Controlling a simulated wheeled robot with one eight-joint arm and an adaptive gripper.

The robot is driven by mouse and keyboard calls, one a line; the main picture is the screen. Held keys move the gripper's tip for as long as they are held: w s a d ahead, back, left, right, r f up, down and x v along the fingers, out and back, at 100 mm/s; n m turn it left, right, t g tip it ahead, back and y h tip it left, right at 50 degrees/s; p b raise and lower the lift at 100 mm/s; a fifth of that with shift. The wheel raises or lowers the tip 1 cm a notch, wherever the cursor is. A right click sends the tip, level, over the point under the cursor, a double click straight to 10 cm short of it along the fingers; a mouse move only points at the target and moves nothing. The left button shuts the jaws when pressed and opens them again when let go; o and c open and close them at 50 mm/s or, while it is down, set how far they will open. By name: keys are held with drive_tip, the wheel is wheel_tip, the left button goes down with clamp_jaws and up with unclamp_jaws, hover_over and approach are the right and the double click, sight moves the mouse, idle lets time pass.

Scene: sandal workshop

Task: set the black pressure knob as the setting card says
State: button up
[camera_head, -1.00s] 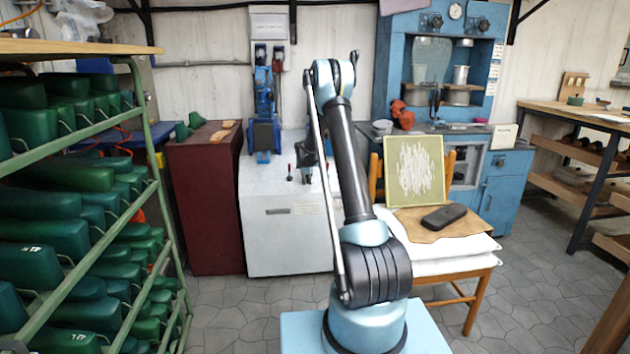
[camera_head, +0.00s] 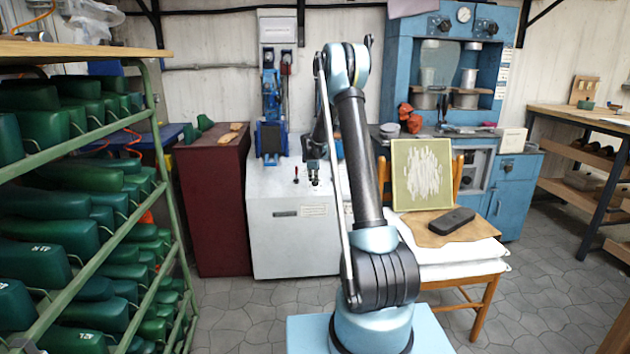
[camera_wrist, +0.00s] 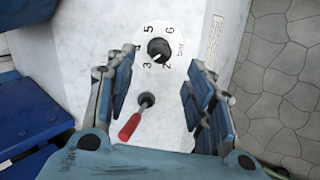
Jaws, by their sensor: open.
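The black pressure knob (camera_wrist: 160,49) sits on a white round dial marked 2 to 6 bar, on top of the white machine (camera_head: 290,240). Its white mark points to the lower left, between the 3 and the 2, nearer the 3. My gripper (camera_wrist: 158,75) is open and empty, its two blue fingers on either side of the picture, with the knob ahead between their tips and apart from them. In the head view my gripper (camera_head: 314,168) hangs over the machine's top. A pale card (camera_head: 512,140) stands on the blue press's bench; its text is unreadable.
A red-handled lever (camera_wrist: 132,124) stands close to the knob, between the fingers in the wrist view. A blue device (camera_head: 271,137) stands behind on the machine. A dark red cabinet (camera_head: 212,210) is at left, a chair with a screen frame (camera_head: 422,175) at right.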

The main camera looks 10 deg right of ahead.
drive_tip(key=shift+v, duration=2.25)
